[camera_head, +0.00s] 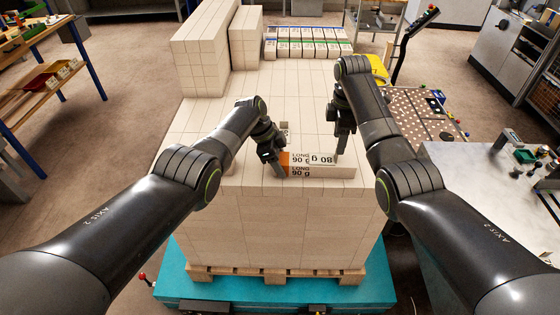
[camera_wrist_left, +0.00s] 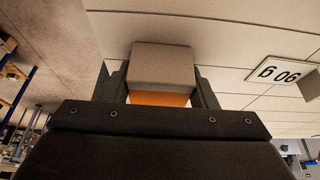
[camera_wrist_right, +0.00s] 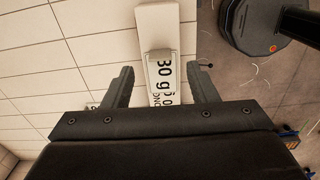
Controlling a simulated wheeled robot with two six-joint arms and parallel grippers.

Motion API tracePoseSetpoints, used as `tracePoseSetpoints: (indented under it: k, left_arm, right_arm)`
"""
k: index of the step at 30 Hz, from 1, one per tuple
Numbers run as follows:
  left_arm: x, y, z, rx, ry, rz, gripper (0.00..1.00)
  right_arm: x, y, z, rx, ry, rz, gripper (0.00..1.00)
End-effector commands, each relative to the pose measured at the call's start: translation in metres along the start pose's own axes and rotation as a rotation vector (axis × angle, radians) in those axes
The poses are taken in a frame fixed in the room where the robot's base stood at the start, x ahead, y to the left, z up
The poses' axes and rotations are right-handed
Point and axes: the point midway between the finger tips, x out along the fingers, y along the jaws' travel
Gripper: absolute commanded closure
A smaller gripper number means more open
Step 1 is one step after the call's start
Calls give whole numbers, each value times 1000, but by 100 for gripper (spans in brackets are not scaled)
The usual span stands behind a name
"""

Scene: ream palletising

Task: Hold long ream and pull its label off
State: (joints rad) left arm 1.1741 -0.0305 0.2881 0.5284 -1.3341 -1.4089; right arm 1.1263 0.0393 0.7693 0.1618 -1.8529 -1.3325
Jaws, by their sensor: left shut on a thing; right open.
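The long ream (camera_head: 338,171) is a pale bar with an orange band near its left end, lying along the front edge of the stack top. Its printing reads "LONG" and "90 g". My left gripper (camera_head: 278,168) is shut on its left end; the left wrist view shows that end (camera_wrist_left: 161,66) between the fingers. A white label (camera_head: 322,158) marked "80 g" sits on the ream's upper side. My right gripper (camera_head: 342,153) is open above the ream's right part. In the right wrist view its fingers are apart on either side of the label (camera_wrist_right: 159,70).
The pallet stack (camera_head: 290,225) of pale reams stands on a teal base (camera_head: 200,288). Taller stacks (camera_head: 203,50) rise at the back left. A row of labelled reams (camera_head: 308,43) lies at the back. Another "90 g" label (camera_wrist_left: 285,72) shows in the left wrist view.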

Motion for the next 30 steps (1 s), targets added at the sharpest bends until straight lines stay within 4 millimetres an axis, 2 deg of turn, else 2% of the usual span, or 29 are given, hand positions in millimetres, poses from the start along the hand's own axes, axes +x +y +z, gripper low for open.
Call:
tracePoseSetpoints:
  k: [3,10,23,30]
  left_arm:
    - [0,0,0,0,0,0,75]
    - [0,0,0,0,0,0,75]
    - [0,0,0,0,0,0,75]
    - [0,0,0,0,0,0,75]
  right_arm:
    - [18,-1,0,1,0,-3,47]
    - [42,0,0,1,0,-2,47]
    - [50,0,0,1,0,0,47]
    - [49,0,0,1,0,0,76]
